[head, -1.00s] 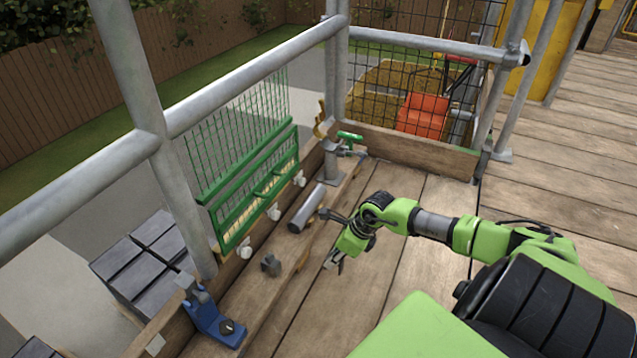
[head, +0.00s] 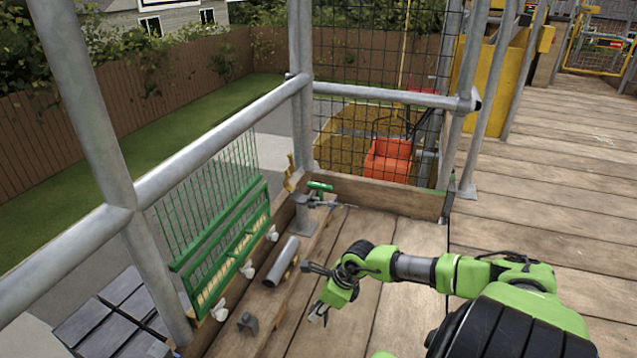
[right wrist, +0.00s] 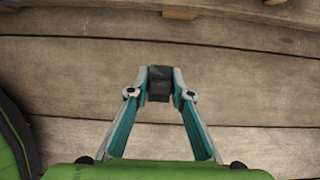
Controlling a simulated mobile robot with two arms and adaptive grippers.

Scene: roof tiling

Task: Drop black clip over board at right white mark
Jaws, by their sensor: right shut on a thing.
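My right gripper (right wrist: 159,90) is shut on a small black clip (right wrist: 159,76) in the right wrist view, held above the deck planks. In the head view my right gripper (head: 318,314) is over the planks, to the right of the board along the guardrail; the clip in it is too small to make out there. A dark grey clip-like piece (head: 248,323) sits by the board at the lower left. My left gripper is not in view.
An orange container (head: 388,162) is behind the end mesh. Planks at right are clear.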

